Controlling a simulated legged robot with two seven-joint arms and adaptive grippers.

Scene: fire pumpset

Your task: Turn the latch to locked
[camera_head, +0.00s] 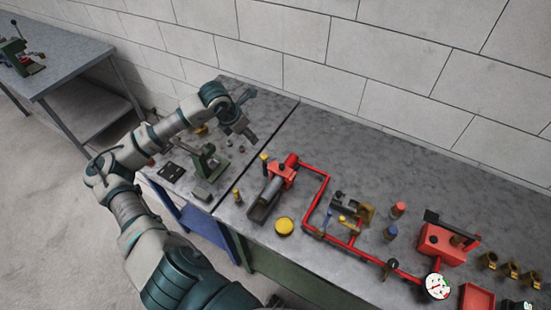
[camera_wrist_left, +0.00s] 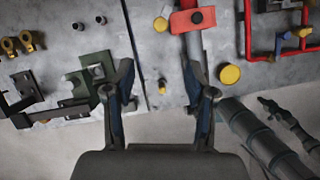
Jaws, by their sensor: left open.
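I cannot tell for sure which part is the latch. A small dark-and-brass fitting (camera_head: 350,207) sits inside the red pipe loop. A green fixture (camera_head: 207,163) stands on the left part of the bench; it also shows in the left wrist view (camera_wrist_left: 97,72). My left gripper (camera_head: 243,122) is open and empty above the bench, behind and right of the green fixture. In the left wrist view its spread fingers (camera_wrist_left: 160,80) have the bench edge and gap between them. What seems to be my right gripper (camera_wrist_left: 275,108) shows as a dark tip at lower right.
A red-and-grey pump (camera_head: 272,187) and yellow disc (camera_head: 284,226) lie right of the bench gap. The red pipe (camera_head: 311,200) leads to a gauge (camera_head: 437,287) and red box (camera_head: 447,244). A dark plate (camera_head: 172,172) lies left. The bench's back strip is clear.

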